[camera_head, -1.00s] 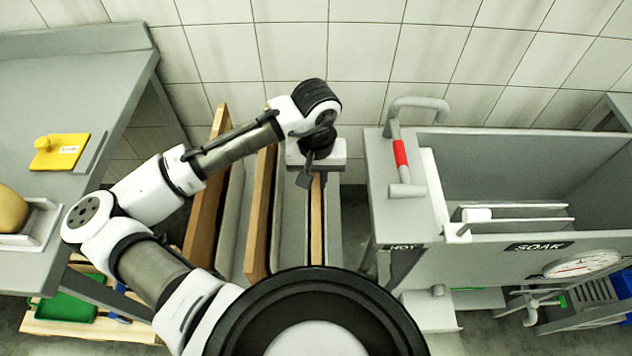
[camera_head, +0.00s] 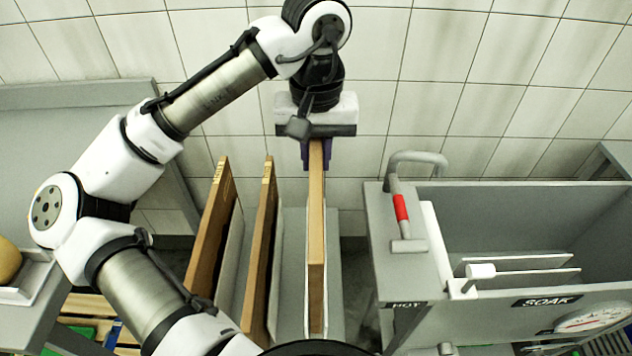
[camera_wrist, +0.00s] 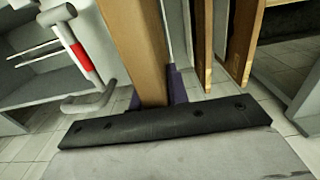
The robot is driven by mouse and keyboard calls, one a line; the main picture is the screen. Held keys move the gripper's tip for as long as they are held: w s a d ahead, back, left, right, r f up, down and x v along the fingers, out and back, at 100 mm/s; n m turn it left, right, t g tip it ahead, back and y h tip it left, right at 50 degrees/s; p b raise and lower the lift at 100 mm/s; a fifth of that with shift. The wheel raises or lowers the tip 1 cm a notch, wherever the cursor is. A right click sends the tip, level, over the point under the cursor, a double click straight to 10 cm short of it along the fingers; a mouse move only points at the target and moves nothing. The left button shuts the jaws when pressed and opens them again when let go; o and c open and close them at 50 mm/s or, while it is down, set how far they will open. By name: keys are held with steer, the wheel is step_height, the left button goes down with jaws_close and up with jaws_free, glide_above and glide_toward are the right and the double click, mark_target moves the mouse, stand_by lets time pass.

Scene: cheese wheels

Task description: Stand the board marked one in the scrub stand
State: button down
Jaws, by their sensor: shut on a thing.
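My gripper (camera_head: 316,158) is shut on the top edge of a wooden board (camera_head: 316,225), with a purple finger on each side. The board hangs upright below it and also shows in the wrist view (camera_wrist: 137,45). Its top is above those of two other boards, a middle one (camera_head: 262,240) and a left one (camera_head: 212,228), which stand in a grey rack (camera_head: 334,260) with upright dividers. I cannot tell whether the held board's lower end is clear of the rack. I can read no number on the held board. I cannot tell which thing is the scrub stand.
A grey sink (camera_head: 400,285) labelled SOAK and HOT stands close on the right, with a red-banded tap (camera_head: 401,207), pale rods and a dial (camera_head: 590,318). A grey table (camera_head: 60,115) is at the left. A tiled wall (camera_head: 430,60) closes off the back.

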step_height(320, 180, up, 4)
steer(key=shift+r+p, duration=1.15)
steer(key=shift+p, duration=0.05)
steer(key=shift+f, duration=0.1)
